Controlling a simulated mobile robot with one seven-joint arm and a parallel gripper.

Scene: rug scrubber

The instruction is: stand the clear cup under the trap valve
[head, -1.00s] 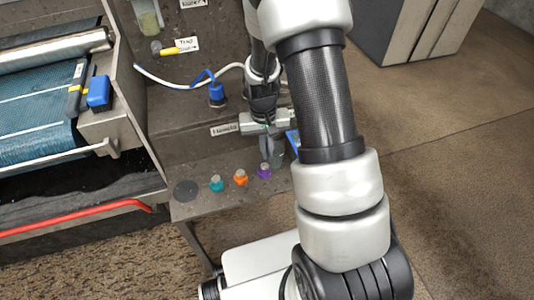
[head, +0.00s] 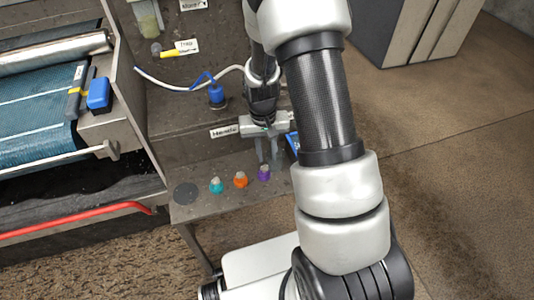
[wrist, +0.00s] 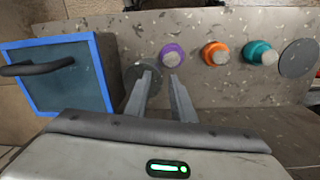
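My gripper (head: 268,160) points down over the right part of the grey shelf (head: 215,207), its two fingers apart. In the wrist view my gripper (wrist: 163,76) is open, with a gap between its fingertips. A dull grey round shape (wrist: 135,76) shows behind and beside the left fingertip. It may be the clear cup seen from above, but I cannot tell for sure. No finger is clearly closed on it. The trap valve (head: 169,52) has a yellow lever and a label beside it, on the back panel at upper left of my gripper.
Purple (head: 264,172), orange (head: 240,180) and teal (head: 216,185) stoppered bottles stand in a row beside my gripper. A dark disc (head: 187,192) lies at the shelf's left end. A blue-rimmed box (wrist: 100,75) with a dark handle is at the right end. A blue plug (head: 216,97) and white hose are above.

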